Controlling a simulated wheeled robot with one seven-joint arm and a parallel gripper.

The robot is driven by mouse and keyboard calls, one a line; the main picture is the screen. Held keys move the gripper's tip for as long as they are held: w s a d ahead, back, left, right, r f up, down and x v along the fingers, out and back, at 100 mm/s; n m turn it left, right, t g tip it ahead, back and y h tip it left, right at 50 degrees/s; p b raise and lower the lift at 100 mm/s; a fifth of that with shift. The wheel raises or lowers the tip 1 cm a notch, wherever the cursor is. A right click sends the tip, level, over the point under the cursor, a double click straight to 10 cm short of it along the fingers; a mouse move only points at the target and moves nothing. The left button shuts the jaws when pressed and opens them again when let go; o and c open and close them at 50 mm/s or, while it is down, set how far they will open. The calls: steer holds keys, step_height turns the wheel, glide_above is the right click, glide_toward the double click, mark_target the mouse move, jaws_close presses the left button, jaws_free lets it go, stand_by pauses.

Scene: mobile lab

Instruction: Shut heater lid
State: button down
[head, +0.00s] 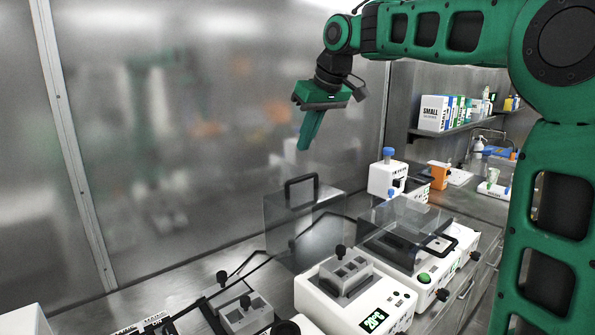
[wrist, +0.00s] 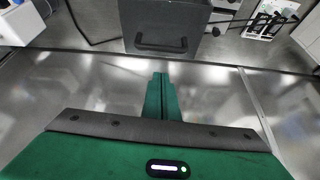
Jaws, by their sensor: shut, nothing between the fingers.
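The white heater (head: 345,308) with a lit temperature display stands at the front of the bench in the head view, a grey metal block on top. Its clear lid (head: 285,215) stands upright, open, behind the block, with a black handle (head: 301,180) at its upper edge. In the wrist view the lid (wrist: 165,15) and its handle (wrist: 162,43) show at the top, beyond the fingertips. My gripper (head: 303,147) is shut and empty, fingers pointing down, above the lid handle and apart from it. The fingers also show in the wrist view (wrist: 160,80).
A second white device (head: 425,280) with a green button and a lowered clear cover stands right of the heater. A grey block with black knobs (head: 245,312) is at front left. A metal wall (head: 190,130) runs behind the bench. A white blue-topped device (head: 385,178) stands farther back.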

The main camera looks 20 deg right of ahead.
steer(key=w+a+r, duration=0.1)
steer(key=a, duration=0.1)
glide_above(296, 192)
steer(key=w+a, duration=0.2)
steer(key=w, duration=0.1)
steer(key=shift+n, duration=0.4)
steer(key=f, duration=0.8)
steer(key=shift+w+d+f, duration=0.15)
steer(key=shift+w+f, duration=0.05)
steer(key=shift+f, duration=0.2)
steer(key=shift+s+d, duration=0.25)
steer(key=shift+s, duration=0.4)
steer(key=shift+s+d, duration=0.25)
steer(key=shift+s, duration=0.35)
steer(key=shift+s+d+f, duration=0.2)
steer(key=shift+s+d, duration=0.1)
steer(key=shift+s, duration=0.25)
